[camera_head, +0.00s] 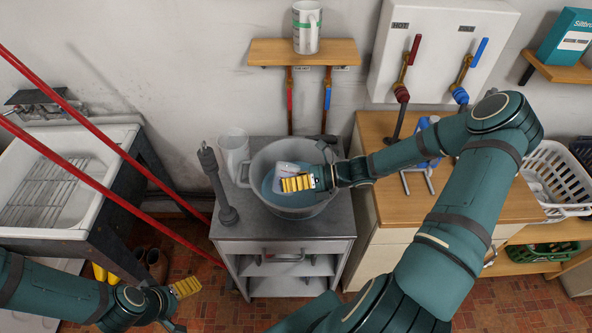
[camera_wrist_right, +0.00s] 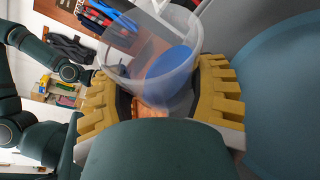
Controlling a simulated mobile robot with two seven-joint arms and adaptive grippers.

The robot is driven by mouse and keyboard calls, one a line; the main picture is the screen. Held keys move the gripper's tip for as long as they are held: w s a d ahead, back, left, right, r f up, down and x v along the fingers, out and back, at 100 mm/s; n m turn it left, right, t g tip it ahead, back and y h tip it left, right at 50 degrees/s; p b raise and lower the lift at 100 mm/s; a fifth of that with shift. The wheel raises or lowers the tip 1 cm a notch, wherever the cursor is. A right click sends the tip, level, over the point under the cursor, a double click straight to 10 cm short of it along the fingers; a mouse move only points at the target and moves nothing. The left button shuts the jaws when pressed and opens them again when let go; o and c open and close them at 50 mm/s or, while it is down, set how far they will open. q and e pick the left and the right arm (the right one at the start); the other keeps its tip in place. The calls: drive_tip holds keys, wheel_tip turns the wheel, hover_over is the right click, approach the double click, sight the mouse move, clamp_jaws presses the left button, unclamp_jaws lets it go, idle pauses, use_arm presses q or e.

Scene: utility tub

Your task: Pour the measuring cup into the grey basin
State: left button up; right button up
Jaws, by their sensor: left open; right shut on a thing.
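The measuring cup, a clear plastic cup (camera_wrist_right: 125,65) with blue in it, is between the yellow fingers of my right gripper (camera_head: 298,183), which is shut on it. In the head view the gripper and cup are over the grey basin (camera_head: 300,213), a round tub on the metal cabinet; fingers partly hide the cup. The cup looks tilted, but I cannot tell how far, or whether liquid is leaving it. Blue liquid shows inside the basin. My left gripper (camera_head: 180,307) is open and empty, low at the front left, away from the basin.
A translucent jug (camera_head: 233,150) stands left of the basin on the cabinet (camera_head: 285,229). A grey upright rod with a round base (camera_head: 218,185) stands at the cabinet's left. Red poles (camera_head: 110,145) cross the left side. A white sink (camera_head: 60,190) is further left, a white basket (camera_head: 558,178) far right.

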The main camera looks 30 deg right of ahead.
drive_tip(key=shift+r+m, duration=0.2)
drive_tip(key=shift+m, duration=0.1)
drive_tip(key=shift+f+m+y+b, duration=0.45)
drive_tip(key=shift+m+b, duration=0.25)
drive_tip(key=shift+b, duration=0.45)
drive_tip(key=shift+r+m+y+b, duration=0.45)
drive_tip(key=shift+r+m+b, duration=0.1)
drive_tip(key=shift+m, duration=0.15)
idle(0.7)
drive_tip(key=shift+w+f+m+b, duration=0.1)
drive_tip(key=shift+f+m+b, duration=0.15)
drive_tip(key=shift+m+b, duration=0.25)
drive_tip(key=shift+d+f+m+b, duration=0.15)
drive_tip(key=shift+m+b, duration=0.15)
drive_tip(key=shift+b, duration=0.35)
drive_tip(key=shift+w+d+r+y+p, duration=0.15)
drive_tip(key=shift+r+y+p, duration=0.2)
drive_tip(key=shift+p, duration=0.2)
drive_tip(key=shift+r+m, duration=0.15)
drive_tip(key=shift+m, duration=0.15)
drive_tip(key=shift+w+d+r+p, duration=0.15)
drive_tip(key=shift+p, duration=0.3)
